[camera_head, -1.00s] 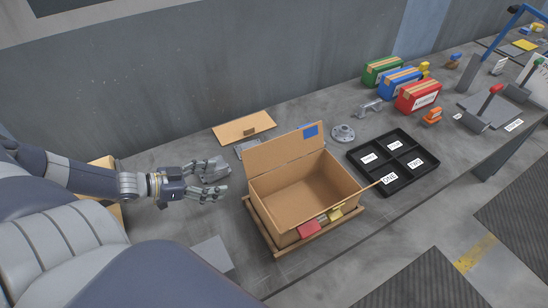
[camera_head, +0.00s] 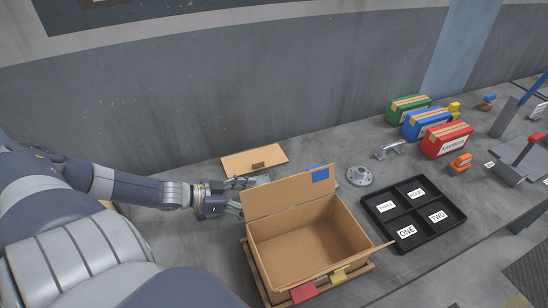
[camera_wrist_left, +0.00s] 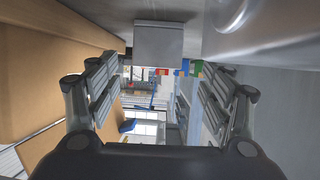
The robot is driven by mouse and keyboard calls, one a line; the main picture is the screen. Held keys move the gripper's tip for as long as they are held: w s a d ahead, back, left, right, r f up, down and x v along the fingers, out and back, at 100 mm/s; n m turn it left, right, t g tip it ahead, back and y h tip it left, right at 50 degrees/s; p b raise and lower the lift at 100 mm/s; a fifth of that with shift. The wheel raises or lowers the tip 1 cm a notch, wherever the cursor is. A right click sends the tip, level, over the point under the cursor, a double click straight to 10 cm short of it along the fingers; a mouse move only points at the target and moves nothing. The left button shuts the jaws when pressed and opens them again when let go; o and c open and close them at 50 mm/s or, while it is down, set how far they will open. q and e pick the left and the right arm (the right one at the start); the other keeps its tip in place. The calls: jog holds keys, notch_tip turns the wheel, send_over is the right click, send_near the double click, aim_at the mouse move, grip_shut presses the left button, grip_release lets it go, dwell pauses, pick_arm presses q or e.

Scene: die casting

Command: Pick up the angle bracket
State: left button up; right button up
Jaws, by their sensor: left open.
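The angle bracket appears to be the grey metal piece (camera_head: 262,180) behind the raised flap of the cardboard box, partly hidden by the flap and my fingers. In the left wrist view, which looks upside down, a grey block-like face (camera_wrist_left: 158,40) lies ahead between the two fingers, probably the bracket. My left gripper (camera_head: 238,196) is open beside the box's back left corner, its fingertips close to the bracket. In the left wrist view the open fingers (camera_wrist_left: 160,85) stand wide apart with a gap between them. I cannot tell whether they touch the bracket. My right gripper is not in view.
The open cardboard box (camera_head: 300,245) stands directly in front of the gripper. A cardboard sheet (camera_head: 238,163) lies behind. A round flange (camera_head: 360,176), a black divided tray (camera_head: 420,240) and a red box (camera_head: 447,140) are to the right. A grey wall bounds the back.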

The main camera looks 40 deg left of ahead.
pick_arm(q)
jog(key=shift+w+d+f, duration=0.15)
jog(key=shift+w+f, duration=0.05)
jog(key=shift+w, duration=0.15)
jog(key=x, duration=0.3)
jog(key=shift+d+f, duration=0.25)
jog(key=shift+f, duration=0.1)
jog(key=shift+w+d+f+b, duration=0.25)
jog(key=shift+w+b, duration=0.05)
jog(key=shift+w, duration=0.15)
jog(key=shift+c, duration=0.5)
jog(key=c, duration=1.4)
jog(key=shift+w, duration=0.1)
jog(key=shift+c, duration=0.5)
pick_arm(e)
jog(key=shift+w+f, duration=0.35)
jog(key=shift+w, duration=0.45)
